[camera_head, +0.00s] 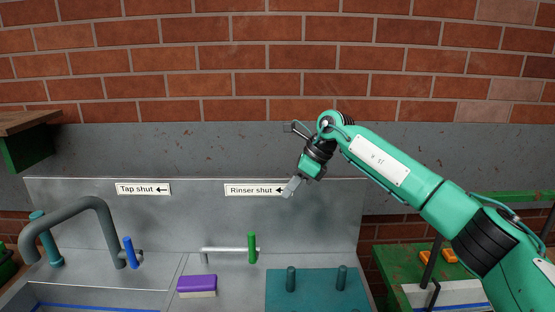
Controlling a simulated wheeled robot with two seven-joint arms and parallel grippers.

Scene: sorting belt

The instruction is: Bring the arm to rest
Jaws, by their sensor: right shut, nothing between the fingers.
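My right arm (400,175) is green and comes in from the right, bent at the wrist. Its gripper (291,187) points down and left in front of the grey back panel, beside the right end of the "Rinser shut" label (253,190). The gripper is shut and holds nothing. My left gripper does not show.
Below is a sink unit with a grey tap (72,218), a blue lever (131,252) and a green lever (252,248) on a pale pipe. A green table (404,264) stands right.

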